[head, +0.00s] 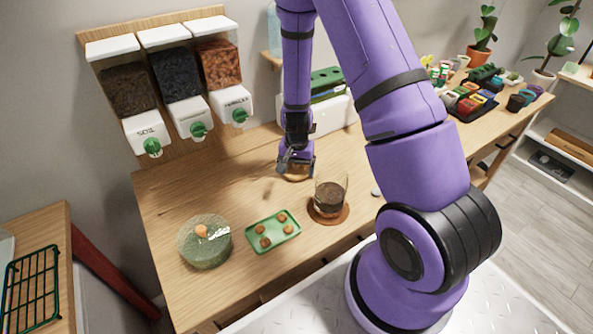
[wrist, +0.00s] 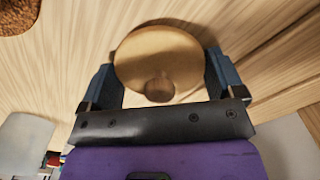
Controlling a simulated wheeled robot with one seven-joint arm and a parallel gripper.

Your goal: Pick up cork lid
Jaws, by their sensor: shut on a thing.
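The cork lid (wrist: 150,50) is a round tan disc with a small knob, seen between the blue-grey fingers of my gripper (wrist: 162,75) in the wrist view. The fingers are shut on it, one at each side. In the head view my gripper (head: 294,168) points down at the back middle of the wooden bench, and the lid (head: 297,177) shows beneath it, partly hidden. Whether the lid touches the bench is hard to tell.
A glass of dark soil (head: 331,194) stands on a brown coaster (head: 328,216) just right of my gripper. A green tray (head: 272,233) with several small balls and a glass bowl (head: 204,243) sit in front. Labelled dispensers (head: 190,115) hang behind at left.

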